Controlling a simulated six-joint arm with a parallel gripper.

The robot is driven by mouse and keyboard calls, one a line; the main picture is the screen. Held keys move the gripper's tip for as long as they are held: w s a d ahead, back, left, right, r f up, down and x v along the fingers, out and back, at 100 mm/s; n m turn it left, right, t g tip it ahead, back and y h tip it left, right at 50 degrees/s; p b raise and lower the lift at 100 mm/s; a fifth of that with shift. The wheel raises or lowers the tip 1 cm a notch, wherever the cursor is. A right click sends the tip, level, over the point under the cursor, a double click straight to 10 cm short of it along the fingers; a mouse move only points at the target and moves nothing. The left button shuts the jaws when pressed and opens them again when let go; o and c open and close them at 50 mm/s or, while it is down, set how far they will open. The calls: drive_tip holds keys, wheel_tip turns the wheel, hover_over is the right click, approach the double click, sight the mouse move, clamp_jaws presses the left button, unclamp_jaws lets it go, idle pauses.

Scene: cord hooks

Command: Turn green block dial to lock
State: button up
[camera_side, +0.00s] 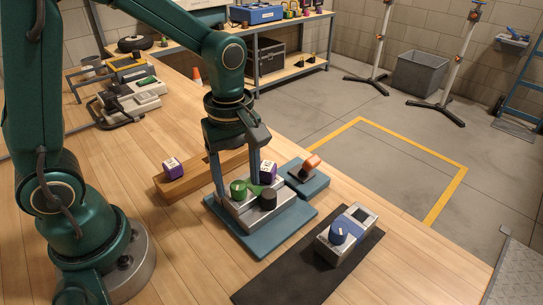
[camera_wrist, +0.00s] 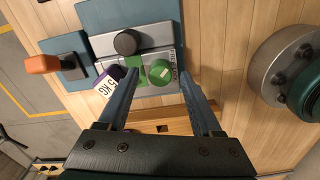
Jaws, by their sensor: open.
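The green dial (camera_side: 238,188) sits on a grey metal block (camera_side: 250,212) fixed to a teal base plate (camera_side: 222,222). In the wrist view the round green dial (camera_wrist: 160,72) has a lighter mark on top and printed lettering on the block beside it. A flat green piece (camera_wrist: 136,68) lies next to it, and a black knob (camera_wrist: 127,42) stands on the same block. My gripper (camera_wrist: 158,80) is open and empty, pointing down. Its fingers appear on either side of the dial in the wrist view, with gaps between. I cannot tell whether the fingertips are level with it.
A white and purple weight cube (camera_wrist: 108,82) stands close beside the block. Another cube (camera_side: 172,168) sits on a wooden beam (camera_side: 205,172). An orange-handled lever (camera_side: 308,166) stands behind right. A blue-knobbed device (camera_side: 345,235) rests on a black mat (camera_side: 285,275).

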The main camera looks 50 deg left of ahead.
drive_tip(key=shift+f, duration=0.25)
clamp_jaws()
drive_tip(key=shift+m, duration=0.4)
drive_tip(key=m, duration=0.3)
drive_tip(key=shift+m, duration=0.4)
drive_tip(key=m, duration=1.3)
drive_tip(key=shift+m, duration=0.3)
